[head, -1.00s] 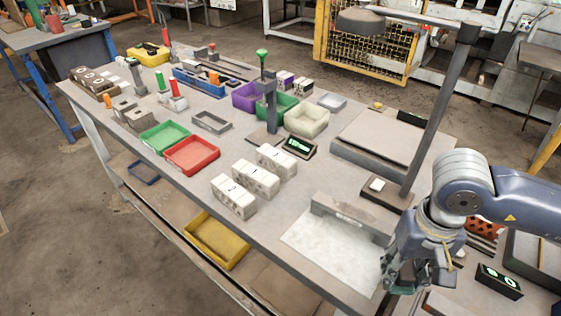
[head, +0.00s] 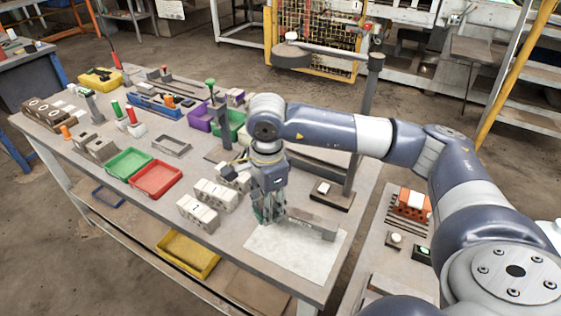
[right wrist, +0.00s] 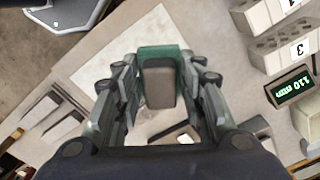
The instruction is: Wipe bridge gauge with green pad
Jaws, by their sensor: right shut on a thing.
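The bridge gauge (head: 314,225) is a long grey bar at the back edge of a white sheet (head: 290,262) on the table. My right gripper (head: 268,216) points down at the gauge's left end, in front of part of it. In the right wrist view the right gripper (right wrist: 160,78) is shut on the green pad (right wrist: 160,52), whose grey-brown block (right wrist: 160,88) sits between the fingers. The pad is mostly hidden in the head view. I cannot tell whether it touches the gauge. My left gripper is not in view.
White hollow bricks (head: 198,212) stand left of my right gripper. A lamp-like stand (head: 332,195) rises behind the gauge. Red (head: 157,180) and green (head: 127,163) trays lie farther left. The white sheet's front part is clear, near the table's front edge.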

